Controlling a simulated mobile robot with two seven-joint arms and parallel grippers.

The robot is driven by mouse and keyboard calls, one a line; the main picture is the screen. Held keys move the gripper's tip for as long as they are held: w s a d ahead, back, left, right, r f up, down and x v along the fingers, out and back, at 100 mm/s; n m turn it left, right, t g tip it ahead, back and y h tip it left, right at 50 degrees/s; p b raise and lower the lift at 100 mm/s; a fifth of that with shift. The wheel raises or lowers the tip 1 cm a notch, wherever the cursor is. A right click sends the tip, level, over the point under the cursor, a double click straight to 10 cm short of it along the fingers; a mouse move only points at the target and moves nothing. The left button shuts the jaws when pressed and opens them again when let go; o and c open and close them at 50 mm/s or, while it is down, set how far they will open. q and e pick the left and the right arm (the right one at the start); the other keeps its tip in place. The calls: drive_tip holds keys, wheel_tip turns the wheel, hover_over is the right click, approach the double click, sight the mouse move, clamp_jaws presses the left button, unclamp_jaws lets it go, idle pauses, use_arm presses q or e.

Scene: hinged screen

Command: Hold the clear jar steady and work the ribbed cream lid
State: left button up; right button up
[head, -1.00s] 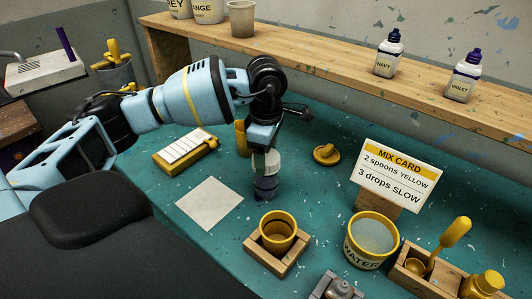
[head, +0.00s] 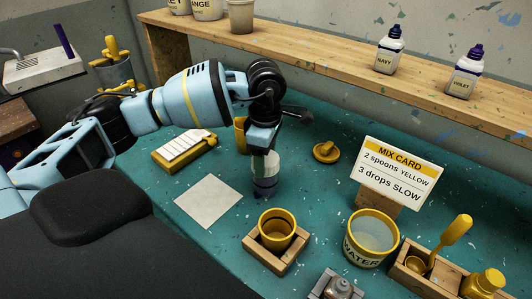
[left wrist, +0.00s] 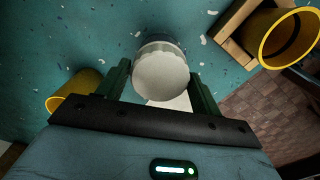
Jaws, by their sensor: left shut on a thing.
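The clear jar (head: 264,182) stands upright on the teal bench, with something dark low in it. My left gripper (left wrist: 161,82) points down over the jar, shut on the lid with one dark finger at each side. In the head view my left gripper (head: 262,147) hides much of the jar's top. My right gripper is not in view, and nothing else holds the jar.
A yellow cup in a wooden holder (head: 254,248), a water tub (head: 370,238) and a mix card (head: 397,172) stand to the right. A white sheet (head: 208,201) lies left of the jar. A yellow knobbed lid (head: 326,152) lies behind right. A wooden shelf (head: 330,55) runs along the back.

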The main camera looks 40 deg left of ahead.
use_arm(q)
drive_tip(key=shift+f+b, duration=0.35)
drive_tip(key=shift+f, duration=0.8)
drive_tip(key=o, duration=1.1)
drive_tip(key=shift+r, duration=0.1)
drive_tip(key=shift+c, duration=0.2)
wheel_tip(320, 180, up, 8)
drive_tip(key=shift+f, duration=0.1)
drive_tip(key=shift+s+f, duration=0.1)
